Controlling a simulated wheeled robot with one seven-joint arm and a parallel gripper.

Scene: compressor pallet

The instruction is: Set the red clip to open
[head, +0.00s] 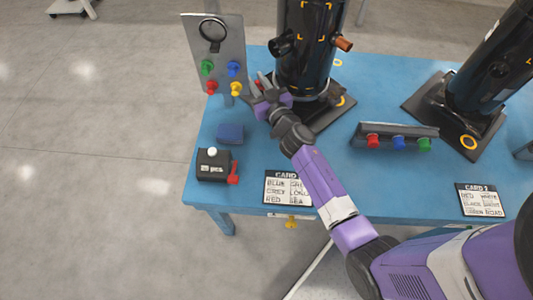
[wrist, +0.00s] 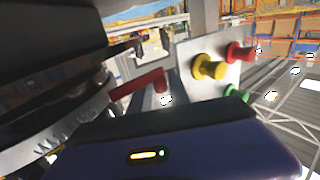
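A red clip (wrist: 138,90) shows in the wrist view as a short red bar with a bent end, beside the dark curved body at the left. In the head view a bit of red (head: 259,82) shows by my fingertips, beside the black compressor (head: 308,45). Whether a finger touches the clip cannot be told. In the wrist view the purple gripper body fills the bottom and the fingertips are not clear.
A grey upright board (head: 217,55) with green, blue, red and yellow knobs stands close left of my gripper. A black box (head: 214,165) with a red lever, a blue block (head: 230,133) and a card (head: 288,187) lie on the blue table (head: 375,185). A second compressor (head: 490,60) stands right.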

